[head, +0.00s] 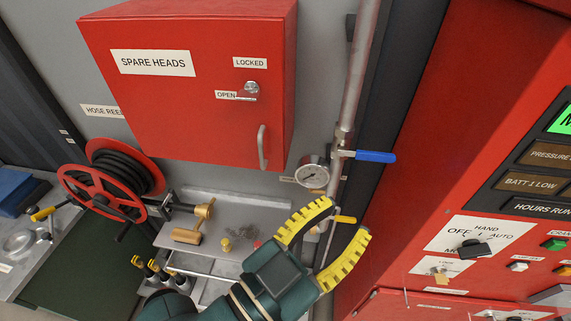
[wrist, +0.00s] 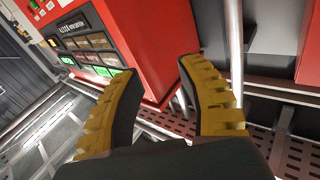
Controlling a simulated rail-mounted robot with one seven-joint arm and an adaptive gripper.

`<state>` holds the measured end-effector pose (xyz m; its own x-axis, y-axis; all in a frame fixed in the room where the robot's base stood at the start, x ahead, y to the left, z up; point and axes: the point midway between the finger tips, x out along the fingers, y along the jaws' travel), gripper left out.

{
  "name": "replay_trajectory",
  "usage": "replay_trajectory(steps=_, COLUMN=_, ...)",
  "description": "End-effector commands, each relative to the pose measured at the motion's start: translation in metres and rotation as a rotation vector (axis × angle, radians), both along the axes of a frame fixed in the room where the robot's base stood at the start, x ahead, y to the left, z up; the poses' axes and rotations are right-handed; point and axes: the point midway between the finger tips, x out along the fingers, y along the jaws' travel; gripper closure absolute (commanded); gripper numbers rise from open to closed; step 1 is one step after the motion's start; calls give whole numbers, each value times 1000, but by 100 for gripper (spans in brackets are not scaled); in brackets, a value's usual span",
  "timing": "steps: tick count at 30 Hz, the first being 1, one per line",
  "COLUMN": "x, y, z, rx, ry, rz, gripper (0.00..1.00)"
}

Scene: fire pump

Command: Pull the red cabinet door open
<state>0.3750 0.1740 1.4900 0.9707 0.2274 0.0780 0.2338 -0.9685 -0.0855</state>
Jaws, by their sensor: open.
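The red cabinet door (head: 185,115), labelled SPARE HEADS, is shut at the upper left of the head view. Its vertical bar handle (head: 263,147) is near the lower right corner of the door. A small silver latch (head: 248,90) sits above the handle. Its lever points left towards the OPEN label, with LOCKED above it. My gripper (head: 348,218) is open and empty, below and right of the handle and apart from it. Its yellow-backed fingers also show in the wrist view (wrist: 161,68), where neither the cabinet door nor its handle is seen.
A vertical pipe (head: 352,95) with a gauge (head: 312,173) and a blue valve lever (head: 376,156) stands right of the cabinet, close to my fingers. A red control panel (head: 480,150) fills the right side. A hose reel (head: 105,185) and a cluttered bench are lower left.

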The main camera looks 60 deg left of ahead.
Motion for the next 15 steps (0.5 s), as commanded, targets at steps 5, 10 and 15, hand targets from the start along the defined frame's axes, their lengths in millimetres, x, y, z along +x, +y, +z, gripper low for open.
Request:
replay_trajectory(steps=5, x=-84, y=107, z=-64, rx=-93, ry=26, rz=320, gripper=61)
replay_trajectory(steps=10, x=-126, y=143, z=-79, rx=-116, ry=30, rz=460, gripper=61)
replay_trajectory(steps=15, x=-116, y=155, z=-74, rx=-115, ry=30, rz=465, gripper=61)
